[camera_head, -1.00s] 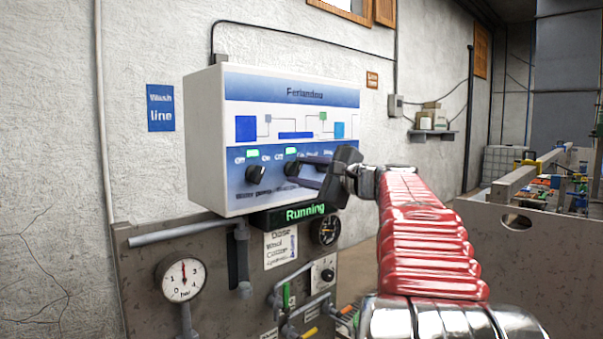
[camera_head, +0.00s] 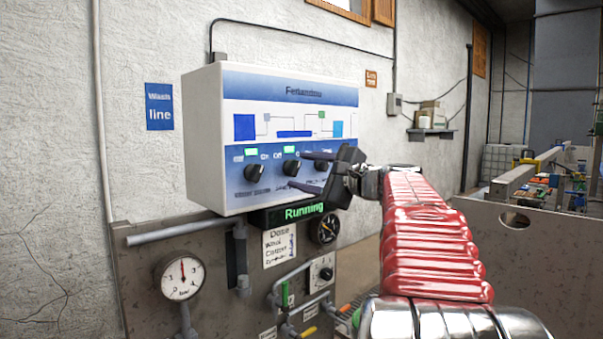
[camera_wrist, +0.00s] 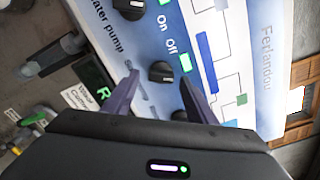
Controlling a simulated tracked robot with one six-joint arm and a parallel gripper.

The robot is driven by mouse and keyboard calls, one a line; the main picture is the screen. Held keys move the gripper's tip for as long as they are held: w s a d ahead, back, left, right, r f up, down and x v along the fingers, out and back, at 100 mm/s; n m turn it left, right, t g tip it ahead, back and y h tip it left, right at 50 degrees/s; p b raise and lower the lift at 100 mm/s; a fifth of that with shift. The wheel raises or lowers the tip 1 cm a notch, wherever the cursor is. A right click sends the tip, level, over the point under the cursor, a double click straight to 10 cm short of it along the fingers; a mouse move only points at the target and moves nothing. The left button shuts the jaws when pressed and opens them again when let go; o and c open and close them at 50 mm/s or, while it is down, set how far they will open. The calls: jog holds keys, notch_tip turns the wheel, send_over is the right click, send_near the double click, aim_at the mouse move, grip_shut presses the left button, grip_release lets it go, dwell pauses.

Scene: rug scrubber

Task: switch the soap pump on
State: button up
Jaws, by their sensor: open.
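A white control panel (camera_head: 205,130) hangs on the wall with a row of black knobs. The left knob (camera_head: 254,172) is by the "Water pump" label. The middle knob (camera_head: 291,167) has a lit green lamp (camera_head: 289,150) above it. Its label, starting with "S" in the wrist view, is mostly unreadable, so I take it as the soap pump knob (camera_wrist: 160,72). My gripper (camera_head: 296,170) is open, its dark fingers pointing at the panel. In the wrist view the fingertips (camera_wrist: 158,79) lie either side of this knob, apart from it. The knob's exact angle is unclear.
A third knob (camera_head: 321,164) sits behind the upper finger. A "Running" display (camera_head: 305,211) is under the panel, above pipes and a pressure gauge (camera_head: 181,278). A grey metal tank (camera_head: 550,240) stands at the right.

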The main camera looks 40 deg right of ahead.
jog(key=s, duration=1.2)
jog(key=shift+s+d, duration=0.15)
jog(key=shift+s, duration=0.25)
jog(key=s, duration=0.9)
jog(key=shift+d, duration=0.1)
